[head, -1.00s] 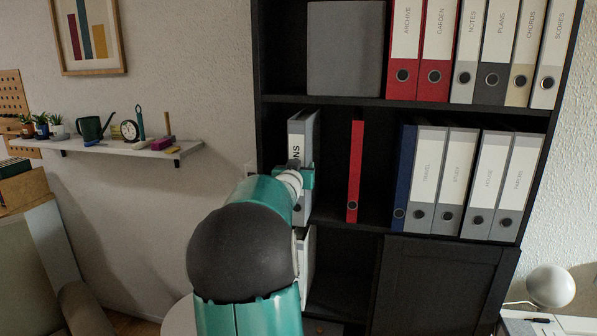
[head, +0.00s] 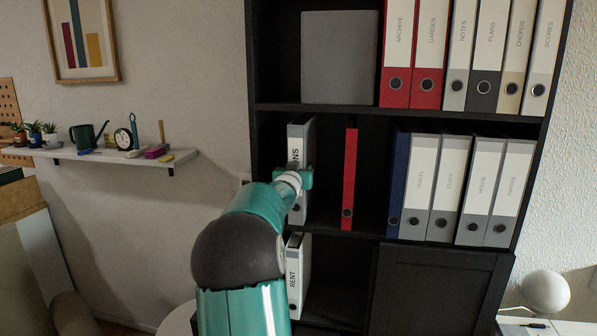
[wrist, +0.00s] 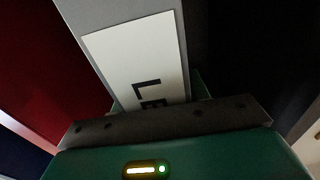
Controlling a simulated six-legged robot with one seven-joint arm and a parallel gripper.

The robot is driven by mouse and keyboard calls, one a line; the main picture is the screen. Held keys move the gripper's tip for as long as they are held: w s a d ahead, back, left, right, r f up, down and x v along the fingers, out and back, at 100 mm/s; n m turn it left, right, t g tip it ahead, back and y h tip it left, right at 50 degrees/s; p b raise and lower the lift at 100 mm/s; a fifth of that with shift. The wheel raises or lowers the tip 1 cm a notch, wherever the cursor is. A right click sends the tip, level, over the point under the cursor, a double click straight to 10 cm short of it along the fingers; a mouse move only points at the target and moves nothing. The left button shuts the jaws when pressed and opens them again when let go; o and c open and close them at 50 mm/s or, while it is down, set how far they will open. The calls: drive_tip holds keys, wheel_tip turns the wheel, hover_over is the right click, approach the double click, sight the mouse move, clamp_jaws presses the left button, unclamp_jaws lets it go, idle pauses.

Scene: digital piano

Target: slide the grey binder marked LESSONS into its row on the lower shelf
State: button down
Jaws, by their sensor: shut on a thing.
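The grey binder marked LESSONS (head: 297,134) stands upright at the left end of the lower open shelf (head: 331,226). Only the letters "NS" of its label show in the head view; my gripper covers the rest. My gripper (head: 303,179) is shut on the binder at about mid-height. In the wrist view the binder's white label (wrist: 135,65) with the letters "LE" rises from behind my gripper (wrist: 165,118). A thin red binder (head: 349,178) stands to its right with a gap between them. How deep the binder sits is hard to tell.
A blue binder (head: 398,185) and several grey ones, such as STUDY (head: 449,187), fill the shelf's right part. Another binder, RENT (head: 294,273), stands below. A dark side panel (head: 268,140) bounds the left. A wall shelf (head: 120,154) holds small items.

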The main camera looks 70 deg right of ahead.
drive_tip(key=shift+f, duration=0.2)
idle(0.6)
drive_tip(key=c, duration=0.6)
unclamp_jaws()
drive_tip(key=shift+c, duration=0.2)
drive_tip(key=shift+s+a+f, duration=0.1)
drive_tip(key=shift+s+a, duration=0.1)
drive_tip(key=shift+a, duration=1.05)
drive_tip(key=shift+s+a+f, duration=0.1)
drive_tip(key=shift+s+a, duration=0.1)
drive_tip(key=shift+a, duration=1)
drive_tip(key=shift+a+r, duration=0.1)
drive_tip(key=shift+a, duration=0.05)
drive_tip(key=s+a, duration=0.2)
drive_tip(key=a, duration=1.1)
drive_tip(key=shift+a, duration=0.2)
